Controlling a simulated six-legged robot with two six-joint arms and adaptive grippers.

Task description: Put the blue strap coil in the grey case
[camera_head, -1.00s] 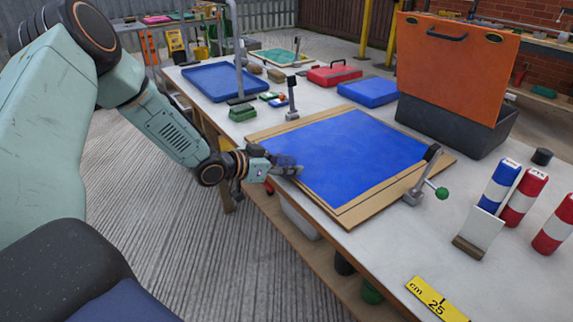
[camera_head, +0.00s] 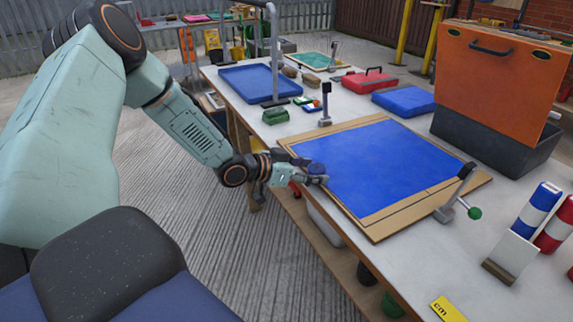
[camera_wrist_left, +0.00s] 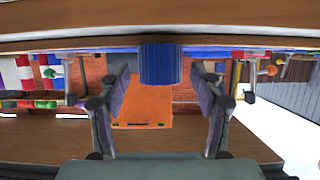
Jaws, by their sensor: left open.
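The blue strap coil (camera_head: 317,169) sits at the near left edge of the blue-topped board, at the tip of my left gripper (camera_head: 312,179). In the left wrist view the coil (camera_wrist_left: 160,64) shows as a short blue ribbed cylinder between the open fingertips of my left gripper (camera_wrist_left: 159,82), with a gap on both sides. The grey case (camera_head: 485,140) stands open at the back right of the table, its orange lid raised with a black handle. Its inside is hidden from here. My right gripper is not in view.
The blue board (camera_head: 385,165) with a wooden frame lies between gripper and case. A clamp with a green knob (camera_head: 460,200) stands at its right corner. A blue tray (camera_head: 250,82), red case (camera_head: 368,82) and blue case (camera_head: 405,101) lie farther back. Striped cylinders (camera_head: 538,210) stand right.

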